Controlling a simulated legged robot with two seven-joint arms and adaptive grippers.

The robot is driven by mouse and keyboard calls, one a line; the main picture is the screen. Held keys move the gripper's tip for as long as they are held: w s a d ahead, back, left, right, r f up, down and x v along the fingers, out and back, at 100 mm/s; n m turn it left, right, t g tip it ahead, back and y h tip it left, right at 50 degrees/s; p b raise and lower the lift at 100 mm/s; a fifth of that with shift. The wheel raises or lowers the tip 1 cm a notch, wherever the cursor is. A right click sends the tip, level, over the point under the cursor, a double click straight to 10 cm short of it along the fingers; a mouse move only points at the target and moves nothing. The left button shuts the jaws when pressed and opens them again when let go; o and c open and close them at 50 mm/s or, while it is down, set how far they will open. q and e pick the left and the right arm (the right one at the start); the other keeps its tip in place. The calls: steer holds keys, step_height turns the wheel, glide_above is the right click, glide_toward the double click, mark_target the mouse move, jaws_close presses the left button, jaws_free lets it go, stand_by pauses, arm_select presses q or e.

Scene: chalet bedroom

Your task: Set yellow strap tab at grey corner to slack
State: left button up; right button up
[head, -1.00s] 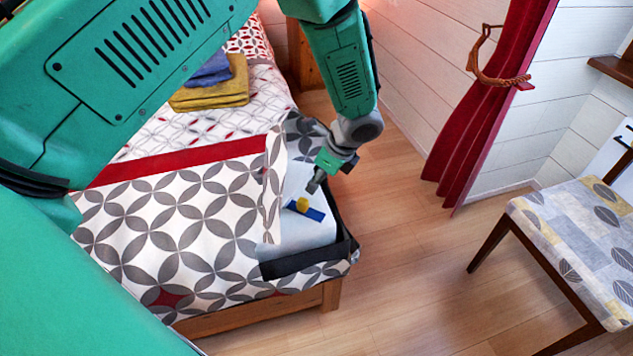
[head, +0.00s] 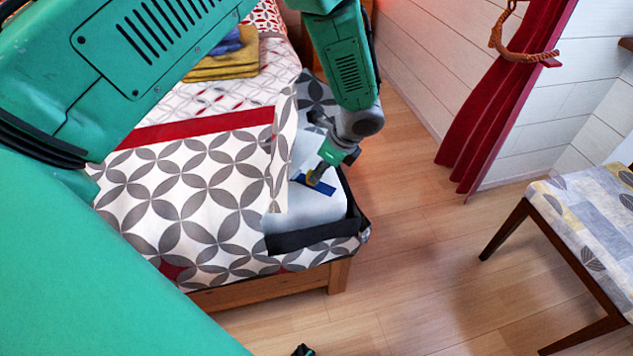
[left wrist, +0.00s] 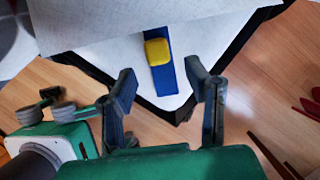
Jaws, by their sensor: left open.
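The yellow strap tab (left wrist: 157,51) sits on a blue strap (left wrist: 164,76) on the white mattress corner. In the head view the blue strap (head: 324,188) shows beside my left gripper (head: 316,178), which covers most of the tab. A dark grey band (head: 310,238) runs along the mattress corner's edge. In the left wrist view my left gripper (left wrist: 163,76) is open, its fingers either side of the strap's line, with the tab just beyond the fingertips. Contact cannot be told. A small dark tip (head: 302,350) at the bottom edge seems to be my right gripper; its opening is unclear.
The patterned cover (head: 190,205) is folded back left of the corner. Yellow and blue folded cloths (head: 225,60) lie farther up the bed. A chair (head: 590,215) stands at the right, before a red curtain (head: 500,100). Wooden floor (head: 420,240) is clear between.

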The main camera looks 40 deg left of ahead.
mark_target(309, 171)
arm_select(q)
steer(key=b+x, duration=0.1)
steer(key=x, duration=0.3)
steer(key=shift+f, duration=0.1)
jaws_close()
steer(key=shift+s+a+r+p, duration=0.1)
steer(key=shift+a+r+p, duration=0.1)
steer(key=shift+a+p, duration=0.85)
steer(key=shift+a+f, duration=0.15)
steer(key=shift+a, duration=0.15)
steer(key=shift+c, duration=0.4)
jaws_free()
steer(key=shift+o, duration=0.4)
